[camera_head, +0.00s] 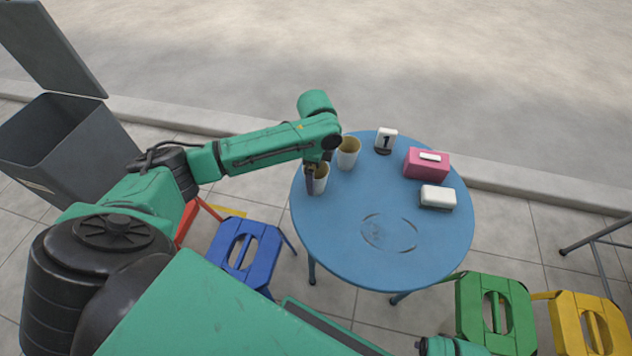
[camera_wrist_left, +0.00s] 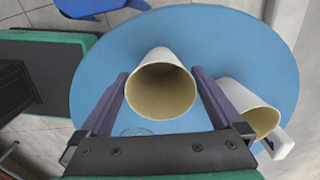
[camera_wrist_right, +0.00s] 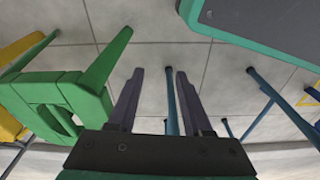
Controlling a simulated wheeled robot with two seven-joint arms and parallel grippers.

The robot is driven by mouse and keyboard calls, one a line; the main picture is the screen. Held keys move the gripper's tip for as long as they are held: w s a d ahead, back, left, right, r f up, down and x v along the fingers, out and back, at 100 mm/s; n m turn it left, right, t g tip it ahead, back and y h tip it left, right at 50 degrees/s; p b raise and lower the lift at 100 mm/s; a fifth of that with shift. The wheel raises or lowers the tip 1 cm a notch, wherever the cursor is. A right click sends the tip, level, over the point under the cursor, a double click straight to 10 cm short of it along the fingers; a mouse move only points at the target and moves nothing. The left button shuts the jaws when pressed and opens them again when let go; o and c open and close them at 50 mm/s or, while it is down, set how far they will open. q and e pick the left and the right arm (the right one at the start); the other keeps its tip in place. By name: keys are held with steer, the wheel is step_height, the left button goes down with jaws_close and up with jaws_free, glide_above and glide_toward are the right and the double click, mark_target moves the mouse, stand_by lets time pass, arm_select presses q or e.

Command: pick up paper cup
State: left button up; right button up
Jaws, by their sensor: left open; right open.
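Two white paper cups with tan insides stand on the round blue table (camera_head: 350,237). The nearer cup (camera_head: 321,182) is at the table's left edge, and the other cup (camera_head: 349,151) stands behind it. My left gripper (camera_head: 313,178) is at the nearer cup and partly covers it. In the left wrist view, the open fingers of the left gripper (camera_wrist_left: 160,73) are on either side of this cup (camera_wrist_left: 160,88), with a small gap visible. The other cup (camera_wrist_left: 250,112) is outside the right finger. My right gripper (camera_wrist_right: 159,72) is open and empty, away from the cups.
A number stand (camera_head: 386,139), a pink box (camera_head: 426,164) and a white box (camera_head: 438,196) sit on the table. Blue (camera_head: 246,252), green (camera_head: 495,312) and yellow (camera_head: 588,322) stools surround it. A grey bin (camera_head: 60,145) stands left. The table's front is clear.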

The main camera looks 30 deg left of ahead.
arm_select(q)
step_height(320, 180, down, 2)
steer(key=shift+f, duration=0.15)
steer(key=shift+c, duration=0.3)
arm_select(e)
steer(key=shift+w+a+r, duration=0.2)
steer(key=shift+w+r, duration=0.1)
steer(key=shift+r, duration=0.45)
arm_select(q)
steer(key=c, duration=1)
steer(key=shift+r, duration=0.2)
